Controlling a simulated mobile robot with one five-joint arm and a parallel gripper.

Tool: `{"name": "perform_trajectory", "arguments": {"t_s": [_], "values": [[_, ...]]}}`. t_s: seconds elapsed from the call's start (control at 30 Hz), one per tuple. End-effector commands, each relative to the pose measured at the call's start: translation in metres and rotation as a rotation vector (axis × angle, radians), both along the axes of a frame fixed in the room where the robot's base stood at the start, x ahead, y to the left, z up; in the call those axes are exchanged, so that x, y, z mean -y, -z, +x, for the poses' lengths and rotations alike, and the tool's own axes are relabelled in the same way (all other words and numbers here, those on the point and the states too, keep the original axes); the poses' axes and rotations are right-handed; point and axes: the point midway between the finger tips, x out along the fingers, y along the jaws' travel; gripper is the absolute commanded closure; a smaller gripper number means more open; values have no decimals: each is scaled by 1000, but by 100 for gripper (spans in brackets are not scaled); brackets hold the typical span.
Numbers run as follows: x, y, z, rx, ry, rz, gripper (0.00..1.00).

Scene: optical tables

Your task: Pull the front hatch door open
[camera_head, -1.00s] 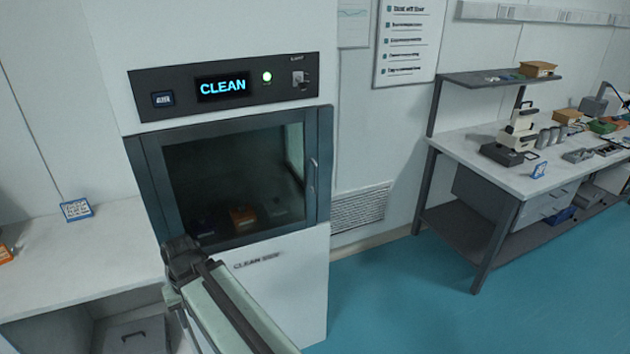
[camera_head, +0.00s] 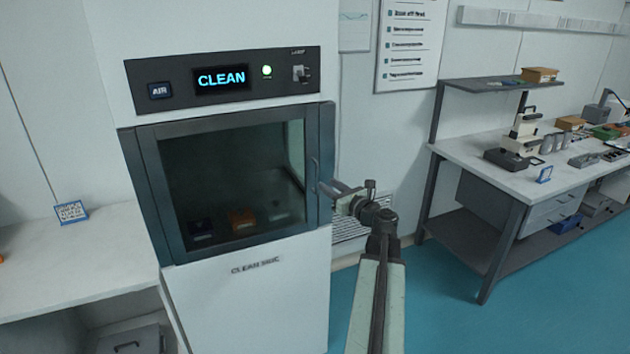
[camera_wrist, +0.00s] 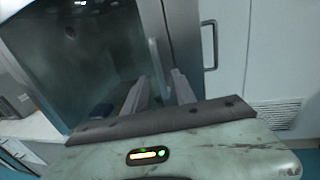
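The front hatch door (camera_head: 232,180) is a dark-framed glass door on a white cabinet, and it looks shut. Its thin vertical handle (camera_head: 314,180) is on the right side of the frame. In the wrist view the handle (camera_wrist: 209,45) stands right of my fingers. My gripper (camera_head: 324,188) is in front of the door's right edge, close to the handle in the head view; I cannot tell the exact gap. In the wrist view my gripper (camera_wrist: 160,82) has its two fingers apart with nothing between them, pointing towards the glass (camera_wrist: 85,55).
A panel with a lit CLEAN display (camera_head: 221,79) and a green light is above the door. A white counter (camera_head: 85,262) stands left. A workbench (camera_head: 520,185) with instruments stands right. The teal floor (camera_head: 450,315) between cabinet and workbench is clear.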

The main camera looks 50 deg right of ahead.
Motion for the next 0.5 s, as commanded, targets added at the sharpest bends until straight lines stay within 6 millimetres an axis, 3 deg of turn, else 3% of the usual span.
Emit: {"name": "perform_trajectory", "arguments": {"t_s": [0.33, 0.5], "values": [[11, 0, 59, -2, -5, -3, 68], [13, 0, 74, -3, -5, -4, 68]]}}
